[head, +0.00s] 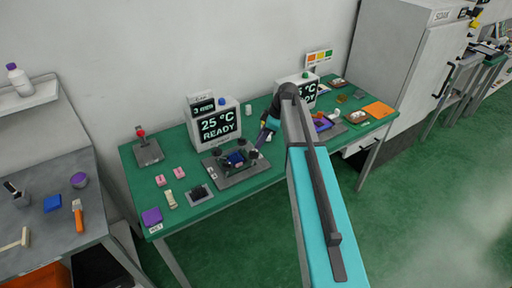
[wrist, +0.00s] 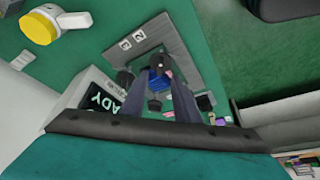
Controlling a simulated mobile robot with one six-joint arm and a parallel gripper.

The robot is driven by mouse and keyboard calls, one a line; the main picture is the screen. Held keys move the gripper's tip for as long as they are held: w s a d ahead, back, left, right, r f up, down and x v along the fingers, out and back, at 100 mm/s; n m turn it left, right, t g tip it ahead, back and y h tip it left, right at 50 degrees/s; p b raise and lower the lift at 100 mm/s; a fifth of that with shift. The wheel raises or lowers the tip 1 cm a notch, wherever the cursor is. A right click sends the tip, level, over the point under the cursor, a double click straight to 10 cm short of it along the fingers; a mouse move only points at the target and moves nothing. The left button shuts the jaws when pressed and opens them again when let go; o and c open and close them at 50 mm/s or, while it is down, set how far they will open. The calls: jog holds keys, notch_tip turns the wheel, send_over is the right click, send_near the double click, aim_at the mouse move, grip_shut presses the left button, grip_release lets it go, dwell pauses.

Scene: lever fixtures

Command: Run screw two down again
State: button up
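In the wrist view the plate (wrist: 178,35) carries the labels 3 and 2, and the blue part (wrist: 158,82) sits beyond a dark round knob (wrist: 160,62). My gripper (head: 257,148) hangs over the plate's right side, close to a black knob (head: 253,154). In the wrist view its two dark fingers are apart, with the knob and blue part showing between them. I cannot tell whether they touch the knob.
A display box (head: 220,126) reading 25 °C READY stands behind the plate. A second fixture (head: 327,128) is at the right, past my arm.

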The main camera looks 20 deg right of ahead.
jog(key=shift+p+x, duration=1)
jog(key=shift+x, duration=1.95)
grip_shut()
